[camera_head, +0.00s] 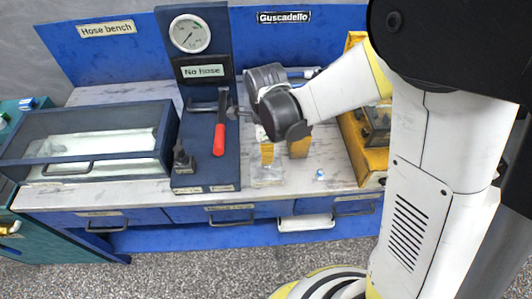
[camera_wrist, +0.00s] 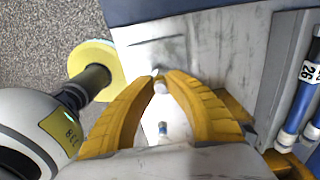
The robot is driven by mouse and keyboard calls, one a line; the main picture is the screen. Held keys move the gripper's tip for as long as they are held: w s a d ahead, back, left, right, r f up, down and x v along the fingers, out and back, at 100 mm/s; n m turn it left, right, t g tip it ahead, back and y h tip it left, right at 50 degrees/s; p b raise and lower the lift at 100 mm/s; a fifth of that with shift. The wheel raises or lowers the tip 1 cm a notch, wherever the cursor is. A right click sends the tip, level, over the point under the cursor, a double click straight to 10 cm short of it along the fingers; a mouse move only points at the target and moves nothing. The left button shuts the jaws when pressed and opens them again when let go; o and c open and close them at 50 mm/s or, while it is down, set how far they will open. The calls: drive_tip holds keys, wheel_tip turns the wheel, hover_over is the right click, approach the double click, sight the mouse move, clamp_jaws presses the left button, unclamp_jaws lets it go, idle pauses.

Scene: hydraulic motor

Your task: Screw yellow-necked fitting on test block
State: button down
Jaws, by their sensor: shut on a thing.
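My gripper (camera_head: 283,153) is over the bench top, right of the red-handled lever, with its yellow fingers pointing down. In the wrist view the fingertips of my gripper (camera_wrist: 160,77) come close together on a small pale fitting (camera_wrist: 160,87). Most of this fitting is hidden, and I cannot tell its neck colour. A second small fitting (camera_head: 320,174), white with a blue band, stands apart on the bench top; it also shows in the wrist view (camera_wrist: 163,128). A dark block with a short upright post (camera_head: 184,161), possibly the test block, is on the blue stand to the left.
The blue stand carries a gauge (camera_head: 190,33), a "No hose" label (camera_head: 202,71) and a red-handled lever (camera_head: 219,138). A clear-lidded case (camera_head: 85,145) is at the left. A yellow rack (camera_head: 354,130) is at the right.

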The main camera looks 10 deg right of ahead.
drive_tip(key=shift+f+b, duration=0.4)
drive_tip(key=shift+b, duration=0.05)
idle(0.7)
drive_tip(key=shift+m, duration=0.9)
drive_tip(key=m+b, duration=0.1)
drive_tip(key=m, duration=0.3)
drive_tip(key=shift+f+m, duration=0.1)
drive_tip(key=shift+m, duration=0.5)
drive_tip(key=m, duration=0.4)
drive_tip(key=shift+m+b, duration=0.3)
drive_tip(key=c, duration=1.3)
unclamp_jaws()
